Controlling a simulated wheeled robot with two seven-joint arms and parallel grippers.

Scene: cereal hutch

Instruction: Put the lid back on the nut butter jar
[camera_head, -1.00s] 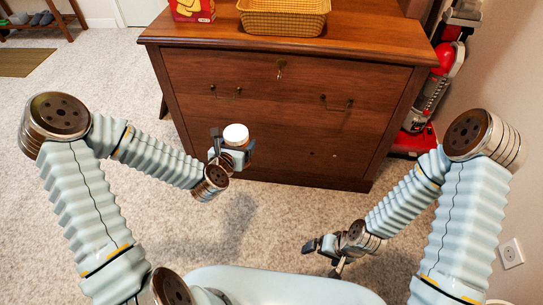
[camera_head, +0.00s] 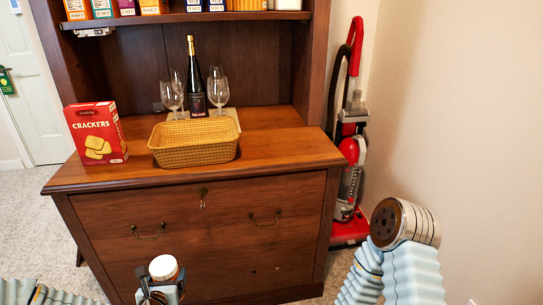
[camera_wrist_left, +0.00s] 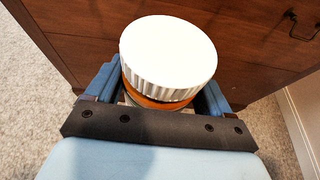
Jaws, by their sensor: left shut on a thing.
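The nut butter jar shows in the left wrist view as an orange-brown body (camera_wrist_left: 160,102) with a white ribbed lid (camera_wrist_left: 168,50) over its top. I cannot tell whether the lid is fully seated. My left gripper (camera_head: 163,292) is shut on the jar, one finger on each side. It holds the jar upright in front of the hutch's lower front, below the counter edge. The lid also shows in the head view (camera_head: 163,267); most of the jar body is hidden there. My right gripper is out of view.
The hutch counter (camera_head: 270,165) bears a cracker box (camera_head: 96,133), a wicker basket (camera_head: 195,145), a dark bottle (camera_head: 196,85) and several glasses. Shelved packages stand above. A red vacuum cleaner (camera_head: 350,175) stands right of the hutch. The counter's right part is clear.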

